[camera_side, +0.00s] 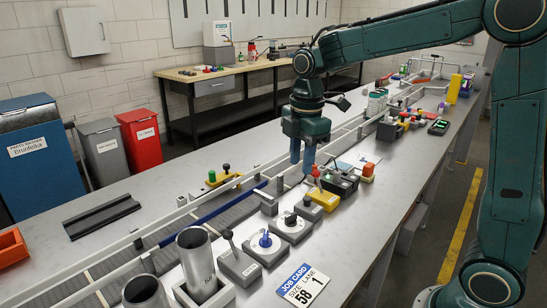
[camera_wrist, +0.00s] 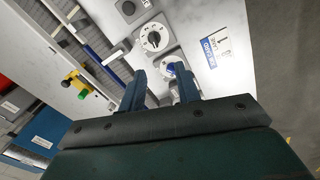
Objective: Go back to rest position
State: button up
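My gripper (camera_side: 301,165) hangs fingers-down over the table in the side view, above the row of controls beside the conveyor. In the wrist view its two blue fingers (camera_wrist: 160,80) stand apart with nothing held between them. A dial with a blue knob (camera_wrist: 171,69) shows beyond the fingertips, partly hidden by the right finger; it also shows in the side view (camera_side: 265,240). A dial with a black knob (camera_wrist: 153,40) sits next to it. I cannot tell the exact height of the fingertips above the controls.
The job card (camera_side: 303,285) reads size 58, lane 1. The table's left part is mostly clear.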

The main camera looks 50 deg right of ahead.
jog(key=s+a+r+m+t, duration=0.1)
jog(key=s+m+t, duration=0.4)
jog(key=s+m, duration=0.9)
jog(key=s+r, duration=0.1)
jog(key=s, duration=0.6)
jog(key=shift+a+r, duration=0.15)
jog(key=shift+a, duration=0.15)
